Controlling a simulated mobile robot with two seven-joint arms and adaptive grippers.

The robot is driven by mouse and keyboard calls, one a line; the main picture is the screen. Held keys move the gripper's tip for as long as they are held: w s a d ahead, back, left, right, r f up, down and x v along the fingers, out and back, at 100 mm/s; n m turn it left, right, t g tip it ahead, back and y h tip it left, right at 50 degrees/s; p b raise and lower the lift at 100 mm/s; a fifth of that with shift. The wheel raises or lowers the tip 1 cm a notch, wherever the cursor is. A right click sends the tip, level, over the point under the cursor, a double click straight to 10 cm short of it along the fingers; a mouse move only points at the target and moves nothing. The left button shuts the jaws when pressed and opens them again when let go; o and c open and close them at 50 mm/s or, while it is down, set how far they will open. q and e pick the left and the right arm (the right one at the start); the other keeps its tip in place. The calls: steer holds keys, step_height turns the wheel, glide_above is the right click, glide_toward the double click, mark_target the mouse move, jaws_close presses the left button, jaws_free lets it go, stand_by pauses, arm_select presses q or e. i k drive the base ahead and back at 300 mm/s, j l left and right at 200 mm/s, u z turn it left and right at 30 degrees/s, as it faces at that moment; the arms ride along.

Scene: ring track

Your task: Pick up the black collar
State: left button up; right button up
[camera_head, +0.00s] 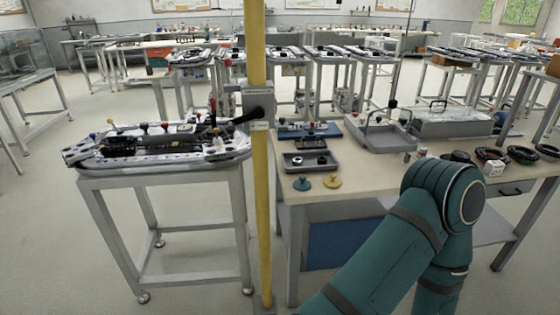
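A shallow grey tray (287,167) sits near the left front of the workbench. Small dark pieces (322,160) lie in it. One looks like a short black ring and may be the black collar, but it is too small to be sure. Larger black rings (492,154) lie at the right of the bench. My teal right arm comes in from the bottom right with its bend in front of the bench. Neither gripper shows in this view.
A yellow post (262,215) stands between the workbench (375,177) and a wheeled track stand (165,178) on the left. A teal knob (302,183) and a yellow knob (332,181) sit at the bench's front. Grey bins (450,124) stand behind. Floor is clear at left.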

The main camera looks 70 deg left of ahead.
mark_target(321, 160)
steer(key=u, duration=2.15)
steer(key=i+l+z, duration=0.1)
steer(key=l, duration=0.3)
steer(key=i+l+z, duration=0.1)
steer(key=i+l, duration=0.25)
steer(key=i+l+z, duration=0.1)
steer(key=i+l, duration=0.15)
steer(key=l, duration=0.2)
